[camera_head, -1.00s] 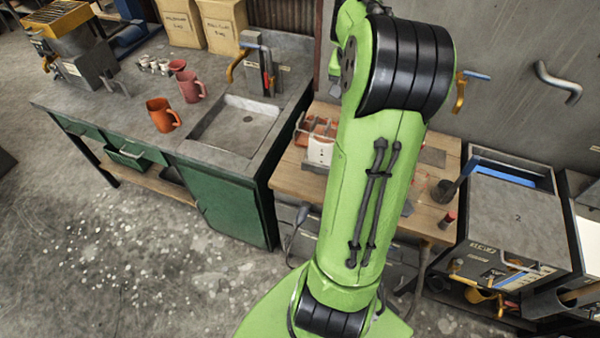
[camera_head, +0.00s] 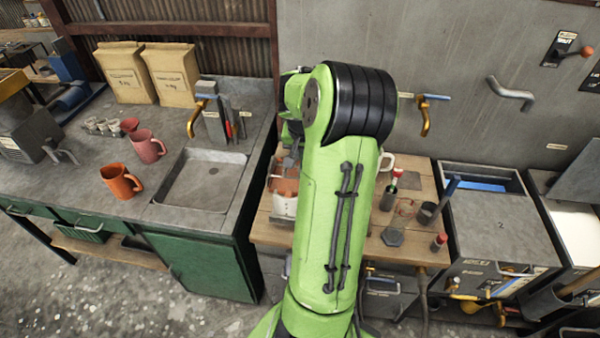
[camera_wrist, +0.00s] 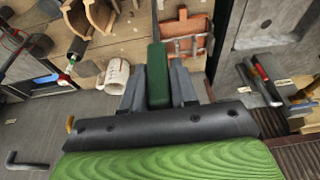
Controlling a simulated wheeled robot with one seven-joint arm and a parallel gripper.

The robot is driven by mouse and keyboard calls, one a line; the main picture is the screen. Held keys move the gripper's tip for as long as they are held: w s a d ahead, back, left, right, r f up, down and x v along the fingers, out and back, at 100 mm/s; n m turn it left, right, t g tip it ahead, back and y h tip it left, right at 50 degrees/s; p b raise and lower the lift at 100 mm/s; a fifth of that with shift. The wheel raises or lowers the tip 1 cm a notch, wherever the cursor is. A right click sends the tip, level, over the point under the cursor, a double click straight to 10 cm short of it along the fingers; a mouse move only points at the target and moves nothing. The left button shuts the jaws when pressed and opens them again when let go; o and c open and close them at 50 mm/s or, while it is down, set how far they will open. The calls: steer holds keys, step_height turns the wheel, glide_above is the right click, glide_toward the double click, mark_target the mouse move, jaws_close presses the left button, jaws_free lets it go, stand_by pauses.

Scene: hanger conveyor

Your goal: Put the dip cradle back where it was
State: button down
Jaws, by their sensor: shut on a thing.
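In the wrist view my gripper (camera_wrist: 157,88) is shut on a dark green, upright block-like grip (camera_wrist: 157,70). I take this grip to be part of the dip cradle; anything below it is hidden. Just beyond it, on the wooden bench (camera_wrist: 140,48), is a terracotta-coloured piece with a metal wire frame (camera_wrist: 188,42). I cannot tell whether the grip and that frame are joined.
A white mug (camera_wrist: 115,76) stands close to the gripper. On the wooden bench (camera_head: 410,260) are a dark hexagonal piece (camera_head: 392,237), a red-topped bottle (camera_head: 392,182) and a dark cup (camera_head: 427,212). A sink (camera_head: 195,185) is left, a tank unit (camera_head: 495,215) right.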

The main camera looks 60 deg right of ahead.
steer(key=f, duration=0.3)
steer(key=shift+w+f, duration=0.25)
steer(key=shift+f, duration=0.15)
steer(key=shift+s, duration=0.1)
steer(key=shift+f, duration=0.2)
steer(key=c, duration=0.9)
jaws_free()
steer(key=shift+r, duration=0.1)
steer(key=v, duration=1.2)
steer(key=shift+a+r, duration=0.1)
steer(key=shift+a, duration=0.1)
